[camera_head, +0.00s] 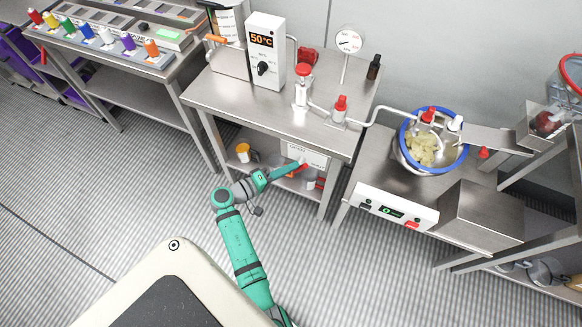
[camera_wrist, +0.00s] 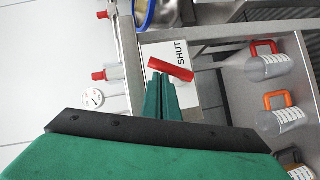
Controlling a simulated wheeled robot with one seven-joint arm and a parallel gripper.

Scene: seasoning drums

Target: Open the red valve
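The red valve shows as a short red lever handle (camera_wrist: 171,69) in front of a white plate (camera_wrist: 186,85) marked SHUT in the wrist view. In the head view the handle (camera_head: 302,167) is a small red bar below the table's front edge, by the white plate (camera_head: 306,154). My gripper (camera_wrist: 161,82) has its two green fingers close together, with their tips right at the handle's near side. In the head view my gripper (camera_head: 290,171) reaches up to the handle from the left. I cannot tell whether any of the handle is between the fingers.
A table leg (camera_head: 328,190) stands right of my gripper. A white control box (camera_head: 396,208) is further right. The floor in front is clear.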

